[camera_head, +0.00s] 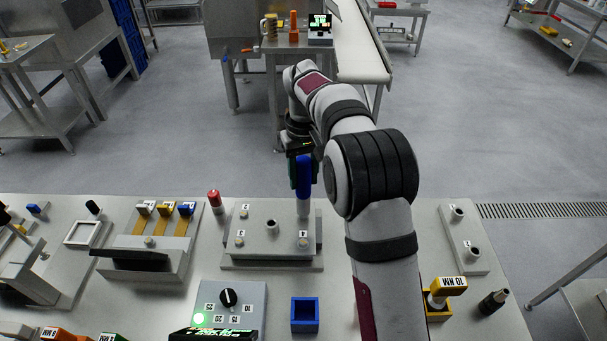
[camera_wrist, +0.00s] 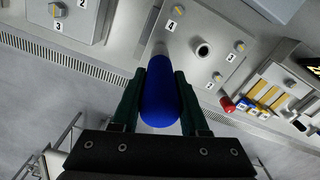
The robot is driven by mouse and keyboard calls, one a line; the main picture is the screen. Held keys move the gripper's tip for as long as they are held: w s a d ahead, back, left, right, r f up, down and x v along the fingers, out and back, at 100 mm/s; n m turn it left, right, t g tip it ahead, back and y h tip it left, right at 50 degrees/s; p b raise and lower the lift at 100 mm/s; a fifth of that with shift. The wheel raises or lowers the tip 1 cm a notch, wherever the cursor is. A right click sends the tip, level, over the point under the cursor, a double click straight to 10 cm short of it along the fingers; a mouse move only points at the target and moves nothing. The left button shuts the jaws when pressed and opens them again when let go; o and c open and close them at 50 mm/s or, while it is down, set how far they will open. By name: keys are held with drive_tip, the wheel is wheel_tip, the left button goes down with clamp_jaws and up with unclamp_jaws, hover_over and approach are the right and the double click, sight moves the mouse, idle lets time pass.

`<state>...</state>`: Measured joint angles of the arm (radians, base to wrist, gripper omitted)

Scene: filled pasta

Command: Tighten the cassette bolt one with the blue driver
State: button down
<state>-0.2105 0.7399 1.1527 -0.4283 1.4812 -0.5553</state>
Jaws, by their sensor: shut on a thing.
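My gripper (camera_head: 302,160) is shut on the handle of the blue driver (camera_head: 304,177), which stands roughly upright with its shaft pointing down. In the wrist view the blue handle (camera_wrist: 159,95) lies between the dark green fingers. The driver is over the far right corner of the grey cassette plate (camera_head: 270,246), which has a raised hole near its middle. A bolt (camera_head: 239,242) shows at the plate's near left and another (camera_head: 302,243) at its near right. The far right corner, where a bolt may sit, is hidden by the driver, so contact at its tip cannot be told.
A red driver (camera_head: 214,200) stands left of the plate. A rack with several labelled tools (camera_head: 165,209) is further left. A dial box (camera_head: 228,300) and a blue square holder (camera_head: 305,314) stand in front. A yellow tool labelled 10 NM (camera_head: 446,285) is at right.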

sight(303, 160)
drive_tip(key=shift+f, duration=1)
idle(1.6)
drive_tip(key=shift+r, duration=2.55)
